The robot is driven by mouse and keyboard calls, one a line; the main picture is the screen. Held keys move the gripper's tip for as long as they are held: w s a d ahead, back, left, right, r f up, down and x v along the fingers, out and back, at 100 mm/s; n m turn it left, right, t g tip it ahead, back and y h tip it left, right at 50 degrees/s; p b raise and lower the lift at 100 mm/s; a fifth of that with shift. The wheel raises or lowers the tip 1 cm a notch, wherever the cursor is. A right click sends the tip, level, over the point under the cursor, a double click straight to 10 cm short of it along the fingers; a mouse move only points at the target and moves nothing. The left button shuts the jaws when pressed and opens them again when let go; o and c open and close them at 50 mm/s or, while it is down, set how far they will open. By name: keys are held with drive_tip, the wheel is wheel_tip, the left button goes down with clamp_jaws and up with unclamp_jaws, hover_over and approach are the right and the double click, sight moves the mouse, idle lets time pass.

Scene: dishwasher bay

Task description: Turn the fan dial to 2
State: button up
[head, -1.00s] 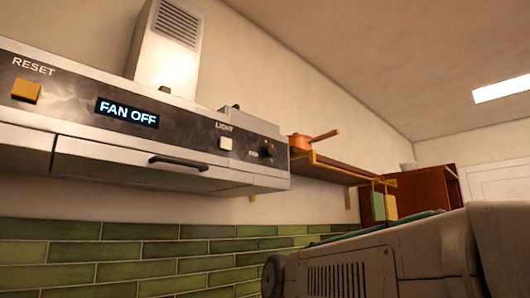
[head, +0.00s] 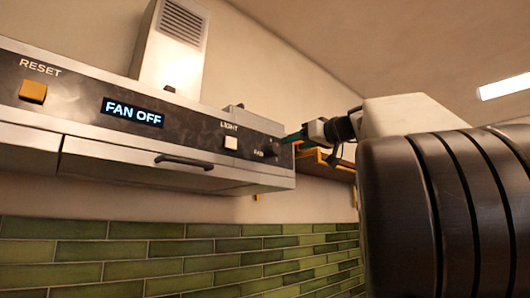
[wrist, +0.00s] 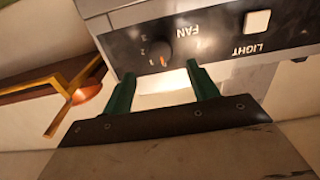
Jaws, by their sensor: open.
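The fan dial (head: 271,151) is a small dark round knob at the right end of the range hood's black panel. In the wrist view, which shows the panel upside down, the dial (wrist: 160,51) has an orange mark and small numerals beside it. The display (head: 132,112) reads FAN OFF. My gripper (wrist: 161,73) is open, its two green fingers on either side of the dial's line and short of it, holding nothing. In the head view my gripper (head: 292,138) is just right of the dial; its fingers partly overlap there.
The light button (head: 231,143) sits beside the dial, and the orange reset button (head: 33,91) is at the far left. A hood handle (head: 184,161) juts out below. A wooden shelf (wrist: 30,92) with a yellow rail and a copper pan (wrist: 87,93) is close by.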

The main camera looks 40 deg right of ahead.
sight(277, 149)
drive_tip(key=w, duration=0.7)
drive_tip(key=shift+w+a, duration=0.1)
drive_tip(key=c, duration=1)
